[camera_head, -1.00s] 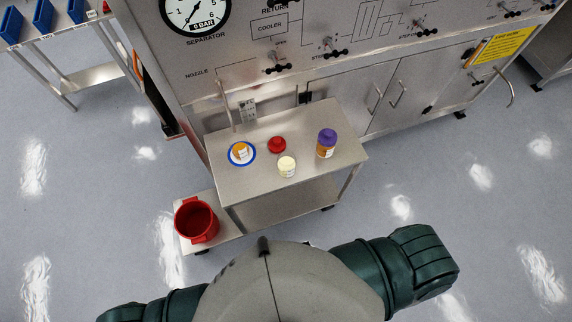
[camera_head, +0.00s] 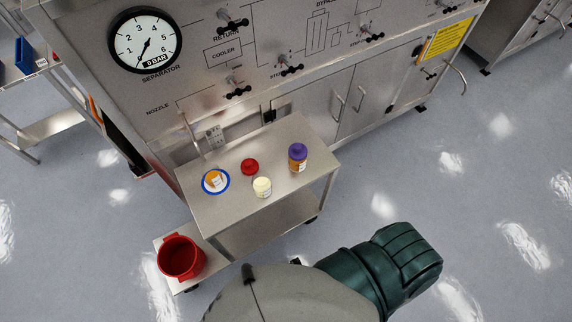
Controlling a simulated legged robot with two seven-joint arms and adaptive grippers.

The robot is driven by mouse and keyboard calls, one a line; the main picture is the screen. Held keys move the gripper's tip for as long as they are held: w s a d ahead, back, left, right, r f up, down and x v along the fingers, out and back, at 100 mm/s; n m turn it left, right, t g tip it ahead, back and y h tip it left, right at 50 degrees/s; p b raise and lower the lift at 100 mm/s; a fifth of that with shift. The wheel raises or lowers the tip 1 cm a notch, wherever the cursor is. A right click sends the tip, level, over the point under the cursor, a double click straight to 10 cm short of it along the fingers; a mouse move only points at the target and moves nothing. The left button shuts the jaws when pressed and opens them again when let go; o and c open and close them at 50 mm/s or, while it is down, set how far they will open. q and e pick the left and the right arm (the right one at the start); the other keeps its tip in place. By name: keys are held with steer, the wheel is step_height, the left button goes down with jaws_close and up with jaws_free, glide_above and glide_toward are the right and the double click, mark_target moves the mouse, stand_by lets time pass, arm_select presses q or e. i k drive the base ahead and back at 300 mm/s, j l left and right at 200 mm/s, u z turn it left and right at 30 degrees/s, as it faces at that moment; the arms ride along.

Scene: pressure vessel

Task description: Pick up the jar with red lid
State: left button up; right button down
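The jar with the red lid (camera_head: 250,167) stands on the steel cart's top (camera_head: 222,214), between a blue-rimmed white plate and a jar with a purple lid. From above, mostly its red lid shows; its body is largely hidden. Neither of my grippers is in view. A dark green part of my own body shows at the bottom right, well apart from the cart.
Around the jar are a plate (camera_head: 226,188) holding an orange item, a pale-lidded jar (camera_head: 262,188) and a purple-lidded jar (camera_head: 298,158). A red bucket (camera_head: 181,258) is on the low shelf. The panel cabinet (camera_head: 330,120) stands behind; floor is open at right.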

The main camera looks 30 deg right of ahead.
mark_target(261, 181)
steer(key=k+l+u, duration=0.15)
steer(key=u, duration=0.25)
steer(key=k+l+u, duration=0.1)
steer(key=k+u, duration=0.45)
steer(key=u, duration=0.2)
